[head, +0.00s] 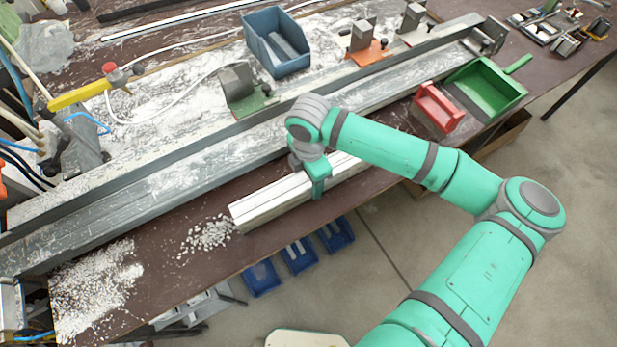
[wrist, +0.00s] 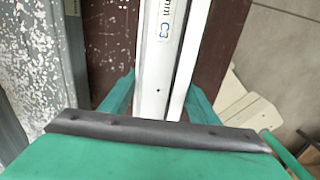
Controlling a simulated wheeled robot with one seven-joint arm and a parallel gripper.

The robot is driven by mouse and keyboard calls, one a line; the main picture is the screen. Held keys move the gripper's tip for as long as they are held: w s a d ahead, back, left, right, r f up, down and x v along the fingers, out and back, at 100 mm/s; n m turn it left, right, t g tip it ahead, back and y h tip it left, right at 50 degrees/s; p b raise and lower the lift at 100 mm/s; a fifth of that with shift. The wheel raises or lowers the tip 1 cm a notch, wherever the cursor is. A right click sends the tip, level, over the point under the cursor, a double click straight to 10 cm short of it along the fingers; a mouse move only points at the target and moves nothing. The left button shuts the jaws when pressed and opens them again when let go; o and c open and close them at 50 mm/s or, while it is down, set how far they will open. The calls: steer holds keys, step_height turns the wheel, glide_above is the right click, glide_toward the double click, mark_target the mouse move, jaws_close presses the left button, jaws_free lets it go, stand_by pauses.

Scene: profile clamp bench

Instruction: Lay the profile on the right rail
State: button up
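The profile (head: 258,206) is a long white bar with grooves, lying lengthwise along the front edge of the brown bench. My gripper (head: 318,183) is over its middle, pointing down. In the wrist view my gripper (wrist: 163,95) has a green finger against each side of the profile (wrist: 158,60), which bears a printed label. The fingertips' lower ends are hidden. A long grey steel rail (head: 130,205) runs diagonally behind the profile, parallel to it, dusted with white; my arm covers part of it. I cannot tell which part is the right rail.
Clamp blocks with a green (head: 250,100) and an orange base (head: 367,50) stand behind the rail, near a blue-grey bin (head: 277,45). A red holder (head: 436,108) and green dustpan (head: 485,88) lie right of my gripper. White chips (head: 207,235) lie left of the profile.

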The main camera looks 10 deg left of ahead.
steer(key=o, duration=0.3)
steer(key=shift+o, duration=0.2)
steer(key=shift+w, duration=0.1)
step_height(320, 180, up, 12)
steer(key=shift+r, duration=0.2)
stand_by(0.8)
